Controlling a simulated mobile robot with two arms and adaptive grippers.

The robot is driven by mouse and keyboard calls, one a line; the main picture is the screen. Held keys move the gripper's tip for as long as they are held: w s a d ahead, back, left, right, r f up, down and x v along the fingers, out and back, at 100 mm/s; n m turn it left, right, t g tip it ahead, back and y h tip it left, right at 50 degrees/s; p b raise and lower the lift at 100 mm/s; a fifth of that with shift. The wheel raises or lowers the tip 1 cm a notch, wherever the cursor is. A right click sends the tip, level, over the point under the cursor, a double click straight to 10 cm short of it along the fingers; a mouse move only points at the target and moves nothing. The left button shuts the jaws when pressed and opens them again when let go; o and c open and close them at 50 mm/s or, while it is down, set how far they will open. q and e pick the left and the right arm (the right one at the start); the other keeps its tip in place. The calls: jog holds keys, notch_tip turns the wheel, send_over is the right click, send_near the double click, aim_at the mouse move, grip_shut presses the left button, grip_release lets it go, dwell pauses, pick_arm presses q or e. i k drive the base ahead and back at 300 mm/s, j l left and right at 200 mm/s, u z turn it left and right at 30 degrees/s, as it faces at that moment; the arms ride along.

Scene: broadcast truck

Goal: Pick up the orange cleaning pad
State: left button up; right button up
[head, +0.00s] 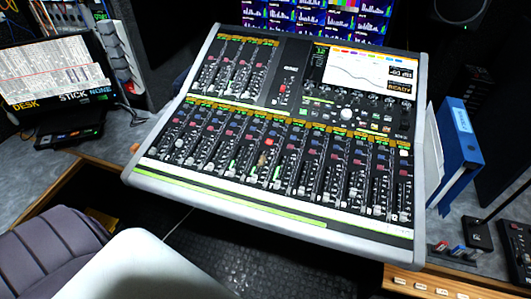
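I cannot make out an orange cleaning pad in the head view. A small yellow-orange patch (103,218) shows low in the shadow beside the chair, too dark and partly hidden to identify. A small red-orange spot (269,142) sits among the controls of the mixing console (160,177); it is too small to tell what it is. Neither of my grippers is in view.
The large tilted console fills the middle. A padded grey chair (50,255) stands at the lower left. A document screen (55,72) is at the left, a blue binder (460,145) at the right. Dark floor (270,262) shows below the console.

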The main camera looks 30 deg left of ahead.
aim_at(134, 148)
jog(key=k+j+u, duration=0.1)
jog(key=u, duration=0.85)
jog(key=k+j, duration=0.05)
